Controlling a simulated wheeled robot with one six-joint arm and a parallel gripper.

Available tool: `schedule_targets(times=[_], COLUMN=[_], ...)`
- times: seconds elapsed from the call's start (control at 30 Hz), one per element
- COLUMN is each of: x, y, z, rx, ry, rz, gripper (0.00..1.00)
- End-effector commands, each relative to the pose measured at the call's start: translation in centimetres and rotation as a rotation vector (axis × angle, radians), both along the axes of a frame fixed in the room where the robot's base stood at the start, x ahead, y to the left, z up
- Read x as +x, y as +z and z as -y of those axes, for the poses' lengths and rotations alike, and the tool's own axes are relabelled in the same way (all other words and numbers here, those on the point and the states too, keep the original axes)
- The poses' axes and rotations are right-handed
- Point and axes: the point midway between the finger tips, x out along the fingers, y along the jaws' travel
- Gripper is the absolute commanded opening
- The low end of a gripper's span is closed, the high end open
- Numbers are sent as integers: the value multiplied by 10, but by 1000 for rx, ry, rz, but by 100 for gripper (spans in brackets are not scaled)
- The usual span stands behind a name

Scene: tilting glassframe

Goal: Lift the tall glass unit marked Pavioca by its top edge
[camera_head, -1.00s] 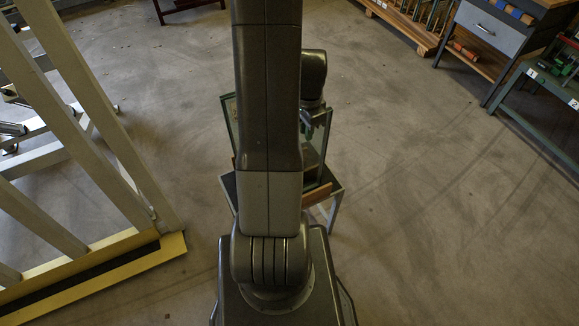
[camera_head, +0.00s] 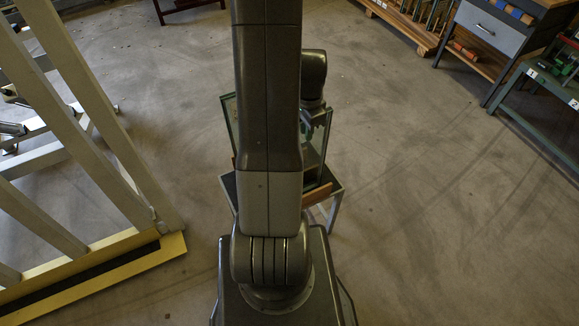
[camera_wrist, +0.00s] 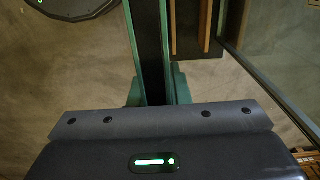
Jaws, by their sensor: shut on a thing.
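A glass unit (camera_wrist: 150,45) shows in the wrist view from above as a long dark strip with green glass edges, running from the top of the picture down to my gripper (camera_wrist: 155,92). The green-teal fingers are shut on its top edge, one on each side. In the head view my gripper (camera_head: 318,117) is beside the glass, right of my arm, which hides much of the unit. No marking can be read, so I cannot tell its name.
A stand (camera_head: 334,190) with a dark top and pale legs is under the glass. Another glass pane (camera_wrist: 270,50) is at right in the wrist view, beyond brown wooden slats (camera_wrist: 206,25). A pale slatted rack (camera_head: 90,100) stands left.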

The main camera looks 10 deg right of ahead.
Motion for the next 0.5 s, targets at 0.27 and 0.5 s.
schedule_targets(times=[0.27,0.5], x=[1,1], y=[2,8], z=[0,0], rx=[-1,-1], ry=[0,0], rz=[4,4], gripper=[0,0])
